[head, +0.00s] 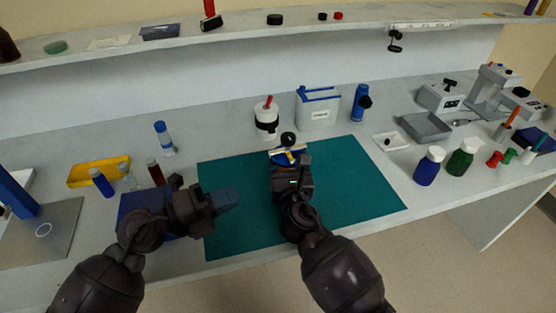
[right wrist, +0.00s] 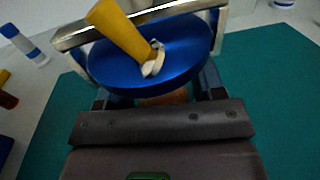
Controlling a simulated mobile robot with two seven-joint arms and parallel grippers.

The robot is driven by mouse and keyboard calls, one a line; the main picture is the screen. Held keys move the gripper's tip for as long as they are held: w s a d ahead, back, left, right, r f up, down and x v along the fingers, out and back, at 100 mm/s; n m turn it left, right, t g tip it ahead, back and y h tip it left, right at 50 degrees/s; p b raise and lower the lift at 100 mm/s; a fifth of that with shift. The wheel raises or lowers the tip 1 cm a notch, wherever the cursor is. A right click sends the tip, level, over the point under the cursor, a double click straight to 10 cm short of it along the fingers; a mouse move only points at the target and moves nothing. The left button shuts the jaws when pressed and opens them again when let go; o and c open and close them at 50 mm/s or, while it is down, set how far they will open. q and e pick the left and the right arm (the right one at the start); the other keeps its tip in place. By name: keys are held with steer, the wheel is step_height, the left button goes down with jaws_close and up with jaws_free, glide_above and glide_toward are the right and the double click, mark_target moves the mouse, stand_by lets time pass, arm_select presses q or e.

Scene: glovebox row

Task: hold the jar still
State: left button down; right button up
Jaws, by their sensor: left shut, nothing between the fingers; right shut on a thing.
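The jar (right wrist: 165,70) shows in the right wrist view as a round blue top with a metal band across it and a yellow lever standing up at a tilt. A sliver of orange-brown shows beneath it. My right gripper (right wrist: 152,93) is shut on the jar, one finger on each side. In the head view the jar (head: 288,157) is over the teal mat (head: 350,190), mostly hidden by my right gripper (head: 289,165). Whether its base touches the mat is hidden. My left gripper (head: 226,200) is shut and empty, left of the jar and apart from it, over the mat.
A dark blue box (head: 135,203) and small bottles (head: 101,182) stand left of the mat, by a yellow tray (head: 98,170). Behind are a white container with a black band (head: 267,118) and a grey box (head: 318,111). Blue (head: 428,167) and green (head: 461,159) bottles stand right. The mat's right half is clear.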

mark_target(278, 161)
arm_select(q)
steer(key=shift+w+a+r+n+t, duration=0.1)
steer(key=shift+n+t, duration=0.05)
steer(key=shift+n, duration=0.35)
steer(key=shift+w+r+n+t, duration=0.1)
steer(key=shift+n+t, duration=0.05)
steer(key=shift+n, duration=0.35)
steer(key=shift+w+a+x, duration=0.25)
steer(key=shift+w+x, duration=0.15)
steer(key=shift+x, duration=1.75)
steer(key=shift+w+a+x, duration=0.25)
steer(key=shift+w+x, duration=0.15)
steer(key=shift+x, duration=1.75)
steer(key=shift+w+a+x, duration=0.25)
steer(key=shift+w+x, duration=0.2)
steer(key=shift+x, duration=1.7)
steer(key=shift+f, duration=0.15)
